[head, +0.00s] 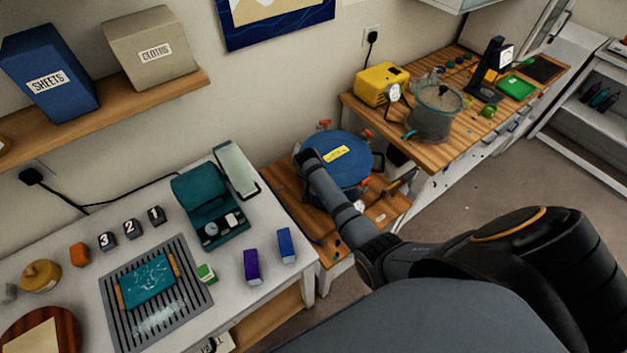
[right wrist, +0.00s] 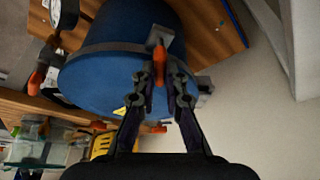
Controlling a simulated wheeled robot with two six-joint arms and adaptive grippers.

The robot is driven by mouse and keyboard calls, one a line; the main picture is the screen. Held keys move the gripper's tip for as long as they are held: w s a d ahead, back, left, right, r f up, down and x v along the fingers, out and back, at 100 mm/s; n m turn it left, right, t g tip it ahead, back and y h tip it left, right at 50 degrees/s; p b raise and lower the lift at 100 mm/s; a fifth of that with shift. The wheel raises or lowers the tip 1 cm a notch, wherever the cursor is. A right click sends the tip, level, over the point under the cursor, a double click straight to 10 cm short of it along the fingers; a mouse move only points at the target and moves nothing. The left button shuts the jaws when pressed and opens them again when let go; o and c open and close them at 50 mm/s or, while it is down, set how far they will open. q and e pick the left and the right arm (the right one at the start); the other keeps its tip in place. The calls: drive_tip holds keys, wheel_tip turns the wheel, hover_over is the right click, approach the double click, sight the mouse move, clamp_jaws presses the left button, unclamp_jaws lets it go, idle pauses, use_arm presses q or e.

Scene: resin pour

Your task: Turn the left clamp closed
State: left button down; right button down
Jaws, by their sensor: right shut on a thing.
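The blue round pot (head: 345,160) with a yellow label on its lid stands on a low wooden bench; it fills the upper middle of the right wrist view (right wrist: 110,70). Orange-handled clamps sit around its rim, one at the back (head: 324,124) and one at the front right (head: 366,183). My right arm reaches over the pot's left side and hides the clamp there in the head view. In the right wrist view my right gripper (right wrist: 163,88) is shut on an orange clamp handle (right wrist: 159,62) at the pot's rim. My left gripper is not in view.
A wooden counter (head: 440,130) at the right holds a yellow machine (head: 382,84) and a clear vessel (head: 433,112). The white table (head: 80,245) at the left holds a teal case (head: 210,205) and small boxes. Another orange handle (right wrist: 36,80) shows at the rim.

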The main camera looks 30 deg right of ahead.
drive_tip(key=shift+w+a+m+g+h+b, duration=0.1)
drive_tip(key=shift+m+g+h+b, duration=0.2)
drive_tip(key=shift+m, duration=0.75)
drive_tip(key=shift+m+g+h+b, duration=0.25)
drive_tip(key=shift+m+g, duration=0.15)
drive_tip(key=shift+m, duration=0.65)
drive_tip(key=c, duration=1.4)
unclamp_jaws()
drive_tip(key=v, duration=1.2)
